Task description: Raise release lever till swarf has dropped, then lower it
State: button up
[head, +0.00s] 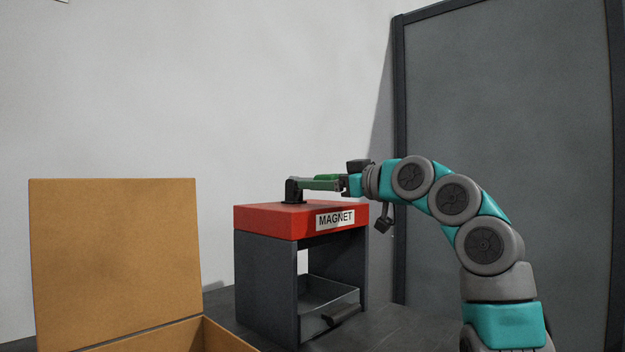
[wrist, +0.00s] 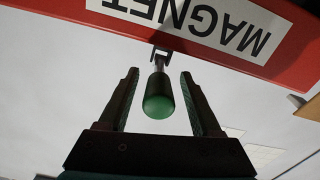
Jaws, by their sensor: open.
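The release lever has a green handle (head: 322,183) and a black pivot block (head: 293,190) on top of the red magnet housing (head: 268,222). The lever lies about level, pointing right toward my arm. My gripper (head: 346,184) is at the handle's free end. In the wrist view, the green handle (wrist: 159,98) sits between the two open fingers of my gripper (wrist: 160,74), with a gap visible on each side. The tray (head: 325,293) stands under the housing between its grey legs; I see no swarf in its visible part. The housing's underside is hidden.
An open cardboard box (head: 115,262) stands at the front left, its flap upright. The dark table (head: 385,325) carries the magnet stand. The tray's dark handle (head: 343,314) sticks out at the front. A grey door-like panel (head: 510,110) stands behind my arm.

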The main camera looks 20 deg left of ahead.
jog(key=shift+x, duration=1.05)
jog(key=shift+c, duration=0.2)
grip_shut()
dwell(0.5)
